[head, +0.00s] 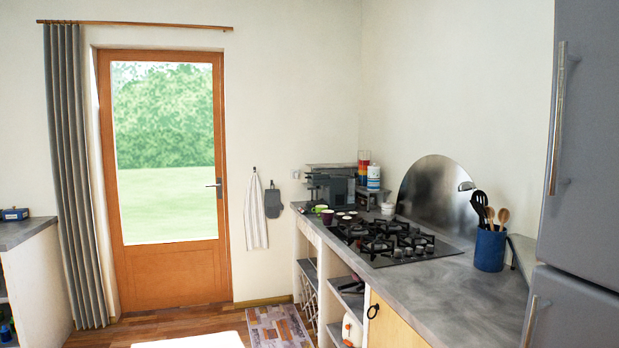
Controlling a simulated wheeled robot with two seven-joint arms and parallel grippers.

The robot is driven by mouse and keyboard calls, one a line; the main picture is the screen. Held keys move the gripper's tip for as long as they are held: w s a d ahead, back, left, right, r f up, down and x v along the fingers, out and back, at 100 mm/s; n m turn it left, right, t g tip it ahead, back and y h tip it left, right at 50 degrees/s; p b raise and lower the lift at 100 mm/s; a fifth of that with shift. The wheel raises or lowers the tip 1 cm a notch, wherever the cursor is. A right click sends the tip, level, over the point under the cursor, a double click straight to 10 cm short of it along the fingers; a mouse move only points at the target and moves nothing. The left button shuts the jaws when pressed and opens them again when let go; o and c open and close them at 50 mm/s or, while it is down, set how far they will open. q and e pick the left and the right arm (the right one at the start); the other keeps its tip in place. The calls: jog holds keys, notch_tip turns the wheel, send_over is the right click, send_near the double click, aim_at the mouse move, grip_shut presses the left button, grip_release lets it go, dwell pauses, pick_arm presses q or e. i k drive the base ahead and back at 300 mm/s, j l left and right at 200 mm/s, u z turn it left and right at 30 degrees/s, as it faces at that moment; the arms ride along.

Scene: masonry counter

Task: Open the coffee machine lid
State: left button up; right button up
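The coffee machine (336,190) appears to be the dark grey box-shaped appliance at the far end of the right-hand counter, in the corner by the wall. It is small and distant in the head view. I cannot make out its lid clearly, nor whether it is open or shut. A green cup (319,209) and a dark purple cup (327,217) stand in front of it. Neither of my grippers shows in the head view.
The masonry counter (440,290) runs along the right, with a gas hob (385,241), a blue utensil pot (490,249) and a tall grey fridge (590,150). A glazed wooden door (170,272) is at the back. The wooden floor left of the counter is open, with a rug (278,328).

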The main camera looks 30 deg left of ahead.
aim_at(315, 175)
jog(key=i+j+u, duration=0.8)
jog(key=i, duration=0.35)
jog(key=i+j+u, duration=0.25)
jog(key=i, duration=0.35)
jog(key=i+j+u, duration=0.1)
jog(key=i+u, duration=0.2)
jog(key=i, duration=0.3)
jog(key=i+z, duration=0.15)
jog(key=i, duration=0.8)
jog(key=i+z, duration=0.2)
jog(key=i, duration=0.75)
